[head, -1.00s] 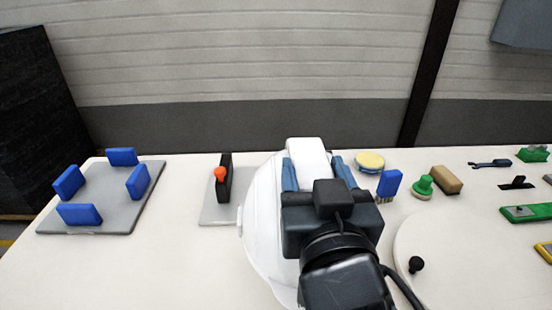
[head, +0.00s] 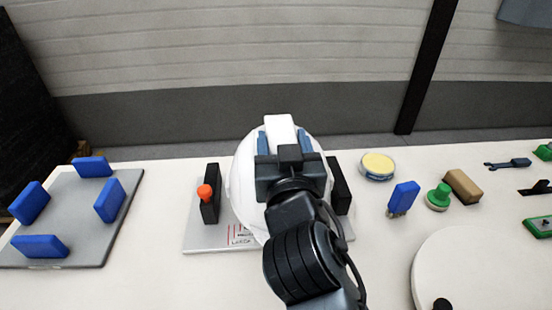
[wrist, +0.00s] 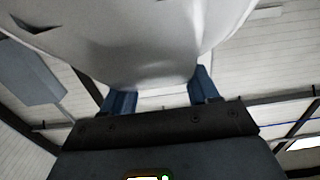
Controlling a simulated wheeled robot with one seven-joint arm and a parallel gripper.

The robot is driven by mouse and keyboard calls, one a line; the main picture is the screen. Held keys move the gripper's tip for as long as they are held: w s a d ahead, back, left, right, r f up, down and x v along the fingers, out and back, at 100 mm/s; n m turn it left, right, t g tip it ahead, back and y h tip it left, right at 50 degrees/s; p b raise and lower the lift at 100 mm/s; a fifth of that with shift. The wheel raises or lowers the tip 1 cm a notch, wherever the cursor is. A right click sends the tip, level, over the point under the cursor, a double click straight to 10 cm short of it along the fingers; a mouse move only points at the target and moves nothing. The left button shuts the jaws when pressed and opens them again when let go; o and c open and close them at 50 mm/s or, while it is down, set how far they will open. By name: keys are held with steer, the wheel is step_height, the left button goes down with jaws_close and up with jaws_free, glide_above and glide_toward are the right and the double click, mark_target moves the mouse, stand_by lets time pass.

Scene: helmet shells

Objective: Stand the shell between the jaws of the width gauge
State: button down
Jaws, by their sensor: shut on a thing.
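The white helmet shell (head: 243,180) is held in my gripper (head: 283,142), with the two blue fingers shut on it near its top. In the head view the shell appears between the black left jaw (head: 212,208) and black right jaw (head: 341,186) of the width gauge, over its grey plate (head: 208,238). An orange knob (head: 205,193) sits on the left jaw. My arm and the shell hide the plate's middle, so I cannot tell whether the shell touches the plate. The wrist view shows the shell (wrist: 140,45) close above the fingers.
At left a grey plate (head: 70,225) carries several blue blocks. Right of the gauge stand a yellow-topped round tin (head: 378,165), a blue brush (head: 403,197), a green-knobbed item (head: 438,197) and a tan block (head: 463,186). A white disc (head: 490,270) lies at front right.

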steer(key=w, duration=0.1)
steer(key=w+f, duration=0.1)
steer(key=w, duration=0.1)
steer(key=shift+a+f, duration=0.4)
steer(key=shift+w+f, duration=0.1)
steer(key=shift+f, duration=2.05)
steer(key=shift+c, duration=1.4)
jaws_free()
steer(key=s+b, duration=0.2)
steer(key=s, duration=1)
steer(key=shift+b, duration=0.3)
